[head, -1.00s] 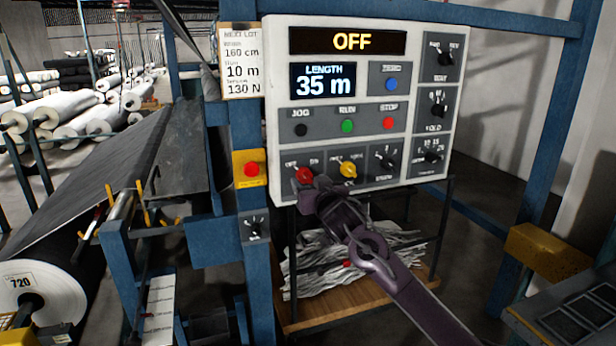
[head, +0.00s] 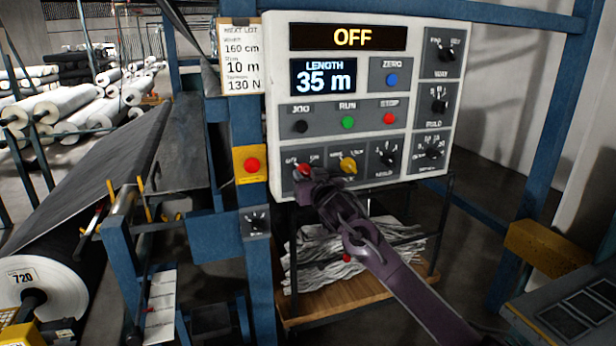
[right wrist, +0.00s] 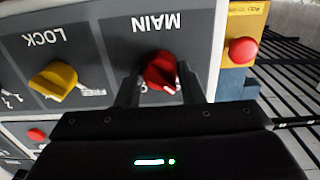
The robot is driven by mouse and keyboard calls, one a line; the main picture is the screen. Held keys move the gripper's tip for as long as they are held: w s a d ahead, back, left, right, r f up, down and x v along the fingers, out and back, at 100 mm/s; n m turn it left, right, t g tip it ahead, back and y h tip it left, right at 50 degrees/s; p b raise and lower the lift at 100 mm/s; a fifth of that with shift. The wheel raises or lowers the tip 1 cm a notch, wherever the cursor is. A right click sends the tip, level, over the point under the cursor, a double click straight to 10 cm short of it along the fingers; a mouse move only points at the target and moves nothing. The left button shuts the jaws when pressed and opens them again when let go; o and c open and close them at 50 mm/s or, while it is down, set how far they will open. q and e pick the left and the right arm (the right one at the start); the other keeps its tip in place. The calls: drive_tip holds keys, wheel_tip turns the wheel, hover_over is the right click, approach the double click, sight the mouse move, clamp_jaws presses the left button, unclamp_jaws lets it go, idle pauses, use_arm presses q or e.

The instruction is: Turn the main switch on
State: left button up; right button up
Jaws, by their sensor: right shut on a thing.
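The red main switch (head: 304,169) is at the lower left of the white control panel (head: 456,100), partly hidden by my right gripper (head: 306,178) in the head view. The right wrist view shows the red knob (right wrist: 160,72) under the label MAIN, between the two dark fingers of the right gripper (right wrist: 158,92). The gripper is shut on the knob. The display (head: 348,38) at the top of the panel reads OFF. My left gripper is not in view.
A yellow lock knob (head: 348,165) is just right of the main switch. A red button on a yellow plate (head: 252,165) is to the left. Black, green and red buttons sit above. A wooden shelf (head: 345,305) with grey scraps stands below the panel.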

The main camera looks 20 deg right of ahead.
drive_tip(key=shift+m, duration=0.3)
drive_tip(key=m+p, duration=0.1)
drive_tip(key=m, duration=0.3)
drive_tip(key=shift+m+p, duration=0.3)
drive_tip(key=shift+p, duration=0.05)
drive_tip(key=m+p, duration=0.1)
drive_tip(key=m, duration=0.3)
drive_tip(key=m+p, duration=0.1)
drive_tip(key=m, duration=0.3)
drive_tip(key=shift+m, duration=0.4)
drive_tip(key=shift+m+p, duration=0.4)
drive_tip(key=shift+m, duration=1.5)
drive_tip(key=shift+f, duration=0.1)
drive_tip(key=o, duration=1)
drive_tip(key=shift+s, duration=0.1)
